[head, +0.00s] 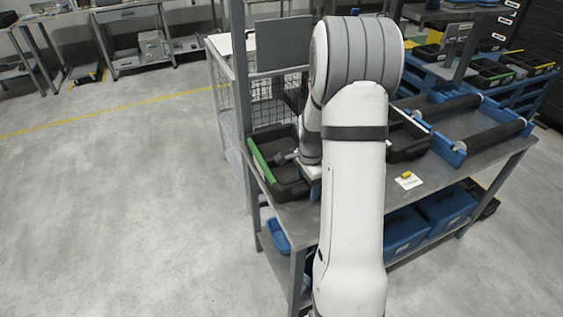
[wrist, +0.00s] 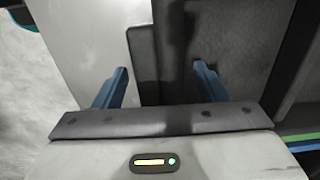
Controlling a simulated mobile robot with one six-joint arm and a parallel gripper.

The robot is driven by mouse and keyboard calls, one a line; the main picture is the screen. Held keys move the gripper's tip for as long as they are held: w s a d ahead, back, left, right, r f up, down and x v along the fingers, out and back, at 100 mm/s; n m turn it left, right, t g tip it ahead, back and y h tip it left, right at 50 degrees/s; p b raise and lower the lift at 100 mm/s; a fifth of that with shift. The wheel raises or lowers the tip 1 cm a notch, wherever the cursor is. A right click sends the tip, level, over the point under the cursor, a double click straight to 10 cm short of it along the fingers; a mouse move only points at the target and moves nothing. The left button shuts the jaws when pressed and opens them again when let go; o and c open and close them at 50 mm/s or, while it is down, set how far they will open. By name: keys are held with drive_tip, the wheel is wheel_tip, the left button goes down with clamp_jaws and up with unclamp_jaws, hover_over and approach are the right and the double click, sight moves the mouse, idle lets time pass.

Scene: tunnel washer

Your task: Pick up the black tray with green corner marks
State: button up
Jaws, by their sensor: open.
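A black tray with a green strip along its left side (head: 262,160) sits on the left end of the grey workbench; I see no separate corner marks. My gripper (head: 288,157) is at this tray, partly hidden by my arm. In the wrist view my gripper (wrist: 160,82) is open, with two blue fingers apart. The left finger is over a pale grey surface and the right finger over dark grey tray surface (wrist: 235,45). A dark edge lies between them. I cannot tell whether either finger touches it. A green strip (wrist: 302,138) shows at lower right.
Another black tray (head: 408,142) stands right of my arm on the workbench (head: 445,170), near a blue frame with black rollers (head: 465,110). A white card with a yellow item (head: 407,178) lies at the front. A grey post (head: 240,90) rises close left. Blue bins (head: 445,208) are below.

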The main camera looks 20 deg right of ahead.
drive_tip(key=shift+f, duration=0.2)
drive_tip(key=shift+c, duration=0.5)
drive_tip(key=c, duration=1)
drive_tip(key=shift+c, duration=0.8)
drive_tip(key=shift+r, duration=0.15)
